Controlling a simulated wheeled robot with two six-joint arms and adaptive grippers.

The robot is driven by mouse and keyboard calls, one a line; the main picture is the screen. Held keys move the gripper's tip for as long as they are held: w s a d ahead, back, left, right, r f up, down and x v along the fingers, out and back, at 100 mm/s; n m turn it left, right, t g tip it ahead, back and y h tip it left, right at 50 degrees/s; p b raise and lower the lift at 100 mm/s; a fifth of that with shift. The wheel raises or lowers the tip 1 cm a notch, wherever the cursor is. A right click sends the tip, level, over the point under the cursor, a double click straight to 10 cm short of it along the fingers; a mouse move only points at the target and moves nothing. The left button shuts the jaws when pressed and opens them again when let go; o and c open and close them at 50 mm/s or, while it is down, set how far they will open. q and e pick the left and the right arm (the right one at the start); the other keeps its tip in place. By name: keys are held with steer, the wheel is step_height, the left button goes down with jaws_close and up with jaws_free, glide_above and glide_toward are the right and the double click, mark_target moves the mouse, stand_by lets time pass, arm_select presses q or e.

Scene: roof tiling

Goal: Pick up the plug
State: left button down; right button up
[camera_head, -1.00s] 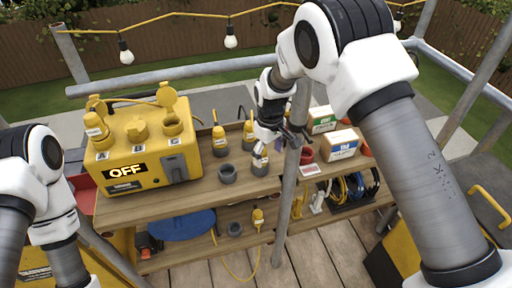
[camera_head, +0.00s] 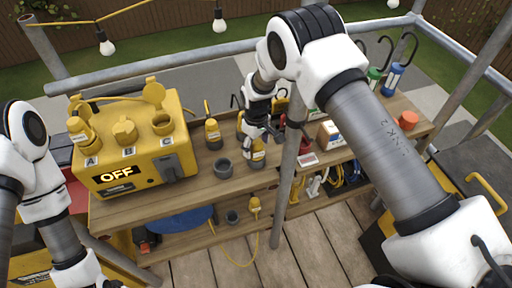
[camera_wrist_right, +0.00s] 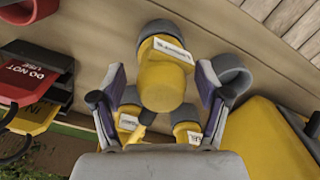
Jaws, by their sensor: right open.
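A yellow plug (camera_head: 258,153) with a white label and a grey collar stands on the upper wooden shelf. In the right wrist view the plug (camera_wrist_right: 166,78) is seen from above, between the two spread fingers. My right gripper (camera_wrist_right: 158,88) is open around it, with gaps visible on both sides. In the head view my right gripper (camera_head: 260,132) is just above the plug and partly hides it. My left arm enters at the left edge; its gripper is out of view.
A yellow power box (camera_head: 135,140) reading OFF stands on the left. Another yellow plug (camera_head: 213,135) and a grey ring (camera_head: 222,167) are close by. A metal pole (camera_head: 289,165) rises right of the gripper.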

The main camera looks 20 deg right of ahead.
steer(key=shift+s+r, duration=0.15)
steer(key=shift+c, duration=1.3)
steer(key=c, duration=1.1)
